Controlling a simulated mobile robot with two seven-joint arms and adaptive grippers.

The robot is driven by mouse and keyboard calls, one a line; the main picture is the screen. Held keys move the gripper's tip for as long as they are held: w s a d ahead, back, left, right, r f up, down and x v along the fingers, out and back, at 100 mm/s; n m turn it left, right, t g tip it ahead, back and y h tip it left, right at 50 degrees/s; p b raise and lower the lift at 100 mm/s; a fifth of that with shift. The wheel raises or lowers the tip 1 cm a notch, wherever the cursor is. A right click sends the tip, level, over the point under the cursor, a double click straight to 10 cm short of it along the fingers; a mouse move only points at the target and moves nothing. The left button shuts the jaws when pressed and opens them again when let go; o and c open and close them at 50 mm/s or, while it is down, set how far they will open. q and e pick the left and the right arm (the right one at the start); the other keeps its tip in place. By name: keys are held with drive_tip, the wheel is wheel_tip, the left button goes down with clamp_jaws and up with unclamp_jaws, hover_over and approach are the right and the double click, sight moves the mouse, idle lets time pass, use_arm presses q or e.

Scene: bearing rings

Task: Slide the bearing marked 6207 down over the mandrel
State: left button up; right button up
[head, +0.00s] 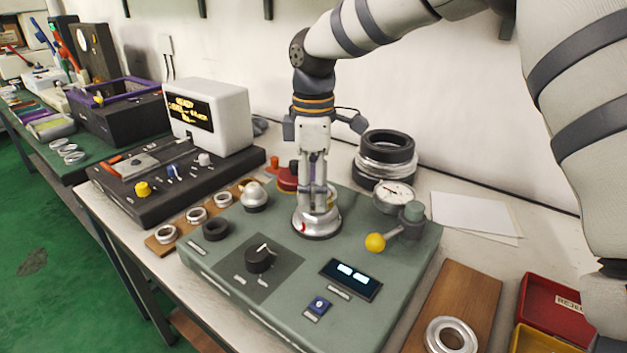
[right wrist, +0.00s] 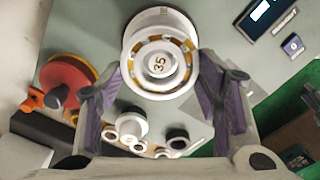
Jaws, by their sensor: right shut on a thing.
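My right gripper (head: 318,198) points down over the round metal seat (head: 316,224) on the green press panel (head: 225,262). In the right wrist view its purple-padded fingers (right wrist: 165,88) are shut on a bearing (right wrist: 160,90), one finger on each side. The bearing has a pale steel ring and a brass-coloured cage. The mandrel's end (right wrist: 159,64), marked 35, shows inside its bore, so the bearing looks to be around or directly in line with the mandrel. Its exact height is hard to tell. The 6207 marking is not readable. My left gripper is not in view.
A chrome dome (head: 254,196) and a red button (head: 288,179) stand left of the gripper. A dial gauge (head: 393,195) and a yellow-ball lever (head: 376,242) stand right. Several bearings lie on a wooden board (head: 160,245). A red reject bin (head: 548,318) is front right.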

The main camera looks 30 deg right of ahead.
drive_tip(key=shift+f, duration=0.2)
idle(0.5)
drive_tip(key=shift+f, duration=0.35)
drive_tip(key=o, duration=1.6)
drive_tip(key=shift+c, duration=0.2)
drive_tip(key=shift+f, duration=0.1)
wheel_tip(320, 180, up, 12)
